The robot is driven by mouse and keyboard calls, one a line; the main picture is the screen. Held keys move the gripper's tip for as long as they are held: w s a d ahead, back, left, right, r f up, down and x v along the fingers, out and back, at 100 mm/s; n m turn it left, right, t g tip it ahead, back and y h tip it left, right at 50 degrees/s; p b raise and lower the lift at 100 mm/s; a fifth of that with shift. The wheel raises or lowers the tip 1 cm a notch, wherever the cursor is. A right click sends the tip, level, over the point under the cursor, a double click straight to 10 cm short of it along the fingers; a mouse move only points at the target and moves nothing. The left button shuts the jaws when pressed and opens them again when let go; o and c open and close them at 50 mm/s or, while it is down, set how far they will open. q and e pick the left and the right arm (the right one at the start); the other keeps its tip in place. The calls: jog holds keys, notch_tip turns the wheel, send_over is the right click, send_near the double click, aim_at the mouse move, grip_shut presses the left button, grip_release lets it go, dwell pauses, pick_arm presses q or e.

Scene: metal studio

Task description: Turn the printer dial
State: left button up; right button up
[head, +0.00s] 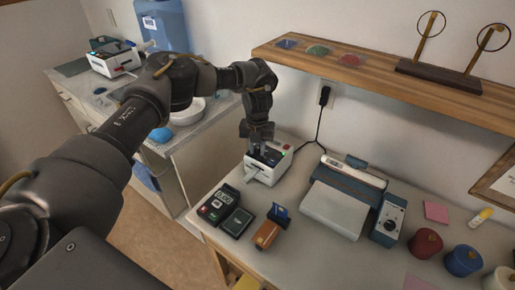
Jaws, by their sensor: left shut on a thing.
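The printer (282,166) is a small white box with a dark top, a green light and a red mark, standing at the back left of the workbench by the wall. A white strip sticks out at its front left. My left gripper (262,156) points down onto its top, with its fingers shut at the spot where the dial sits. The dial is hidden between the fingers, so its angle cannot be told. My right gripper is out of view.
A card reader (215,205), a dark box (236,222) and an orange-brown device (266,235) stand in front. A grey-blue machine (336,207) and thread spools (425,243) are to the right. A wooden shelf (390,81) overhangs the back. A black cable (319,122) hangs behind the printer.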

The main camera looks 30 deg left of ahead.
aim_at(256, 150)
pick_arm(q)
jog(key=m, duration=0.5)
jog(key=shift+a+m+b, duration=0.1)
jog(key=shift+m+b, duration=0.2)
jog(key=m, duration=0.4)
jog(key=shift+a+m, duration=0.1)
jog(key=shift+m, duration=0.6)
jog(key=o, duration=1)
jog(key=shift+b, duration=0.3)
notch_tip(256, 150, up, 11)
jog(key=b, duration=0.1)
jog(key=shift+f, duration=0.1)
